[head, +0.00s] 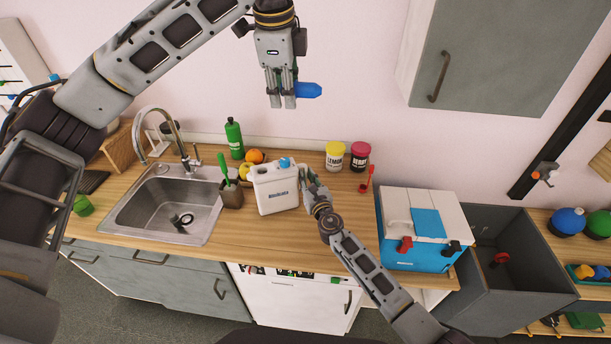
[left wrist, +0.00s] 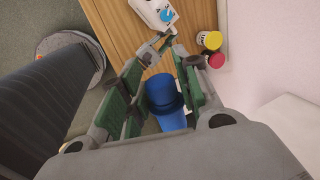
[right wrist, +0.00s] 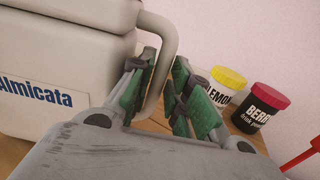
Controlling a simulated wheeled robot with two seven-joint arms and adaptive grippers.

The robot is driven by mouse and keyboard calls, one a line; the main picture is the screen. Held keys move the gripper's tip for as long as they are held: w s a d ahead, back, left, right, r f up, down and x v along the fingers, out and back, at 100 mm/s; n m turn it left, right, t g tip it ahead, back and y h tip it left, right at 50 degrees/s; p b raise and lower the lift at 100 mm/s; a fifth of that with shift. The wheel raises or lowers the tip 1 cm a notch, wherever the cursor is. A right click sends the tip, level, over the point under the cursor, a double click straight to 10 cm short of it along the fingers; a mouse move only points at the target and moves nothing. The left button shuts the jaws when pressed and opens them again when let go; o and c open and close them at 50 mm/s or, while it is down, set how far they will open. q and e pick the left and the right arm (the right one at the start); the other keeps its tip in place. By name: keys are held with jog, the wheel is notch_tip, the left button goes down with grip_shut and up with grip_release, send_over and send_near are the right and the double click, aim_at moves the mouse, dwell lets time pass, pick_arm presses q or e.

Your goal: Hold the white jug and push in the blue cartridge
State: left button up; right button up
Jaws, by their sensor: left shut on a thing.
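A white jug (head: 277,196) with a dark-lettered label and a blue piece (head: 285,163) on its top stands upright on the wooden counter. It also shows in the right wrist view (right wrist: 60,62) and at the top of the left wrist view (left wrist: 146,8). My left gripper (head: 282,101), high above the counter, is shut on the blue cartridge (head: 309,90), which sticks out to the right; it shows between the fingers in the left wrist view (left wrist: 165,98). My right gripper (right wrist: 167,62) is at the jug's right side, its fingers apart on either side of the handle (right wrist: 158,88).
A dark utensil holder (head: 231,195), an orange (head: 254,156) and a green bottle (head: 235,138) stand left of or behind the jug. A yellow-lidded jar (head: 335,156) and a red-lidded jar (head: 359,157) stand behind right. The sink (head: 172,205) is left; a blue-white cooler (head: 415,255) is right.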

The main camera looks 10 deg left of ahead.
jog(key=shift+x, duration=0.85)
grip_shut()
